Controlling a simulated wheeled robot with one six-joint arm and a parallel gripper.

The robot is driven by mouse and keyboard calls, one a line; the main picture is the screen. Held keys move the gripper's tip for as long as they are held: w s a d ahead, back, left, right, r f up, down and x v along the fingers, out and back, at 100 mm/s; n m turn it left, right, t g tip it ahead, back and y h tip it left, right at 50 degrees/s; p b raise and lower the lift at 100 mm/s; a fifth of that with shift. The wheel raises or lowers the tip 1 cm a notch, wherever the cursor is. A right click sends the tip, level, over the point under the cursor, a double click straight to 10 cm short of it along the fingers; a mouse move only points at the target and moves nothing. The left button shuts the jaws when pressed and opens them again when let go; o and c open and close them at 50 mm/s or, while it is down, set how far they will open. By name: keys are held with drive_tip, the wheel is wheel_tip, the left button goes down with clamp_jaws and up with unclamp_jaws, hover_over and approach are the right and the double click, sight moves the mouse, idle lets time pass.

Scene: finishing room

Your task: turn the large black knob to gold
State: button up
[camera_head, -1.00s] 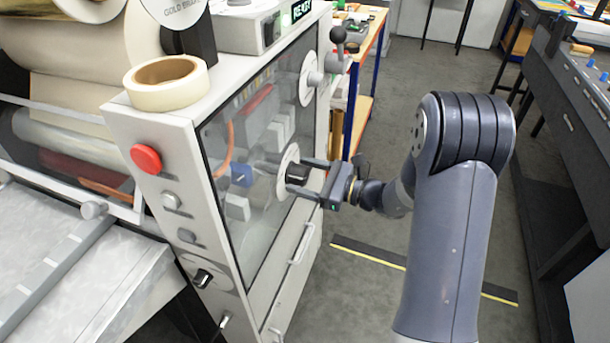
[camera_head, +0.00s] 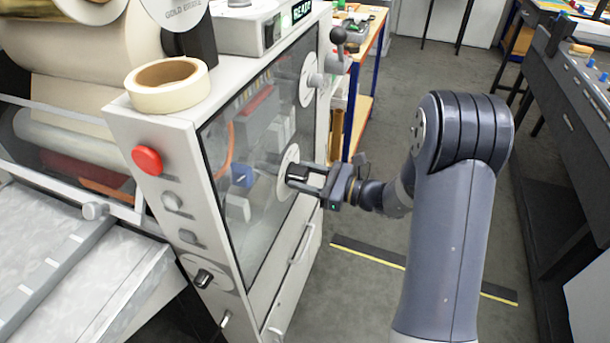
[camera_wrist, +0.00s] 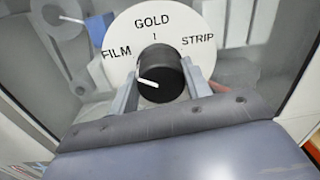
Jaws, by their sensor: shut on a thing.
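The large black knob (camera_head: 297,172) sits on a white round dial plate (camera_head: 285,188) on the machine's glazed front. In the wrist view, the knob (camera_wrist: 162,80) has a white pointer line aimed left and slightly up, on the FILM side. The dial plate (camera_wrist: 205,22) reads FILM at left, GOLD at top with a small tick beneath it, and STRIP at right. My gripper (camera_head: 304,176) is shut on the knob, with one finger on each side, as the wrist view also shows (camera_wrist: 163,88).
A lever with a black ball (camera_head: 338,35) stands beyond the dial. A handle (camera_head: 301,243) is below.

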drive_tip(key=m+p, duration=0.4)
drive_tip(key=m, duration=0.1)
drive_tip(key=shift+r+m, duration=0.2)
drive_tip(key=shift+m, duration=0.1)
drive_tip(key=m+p, duration=0.2)
drive_tip(key=m, duration=0.1)
drive_tip(key=shift+f+m+p, duration=0.15)
drive_tip(key=shift+m+p, duration=0.5)
drive_tip(key=shift+m, duration=0.45)
drive_tip(key=o, duration=1)
drive_tip(key=shift+d, duration=0.1)
drive_tip(key=b+v, duration=0.2)
drive_tip(key=v, duration=0.8)
drive_tip(key=shift+d, duration=0.35)
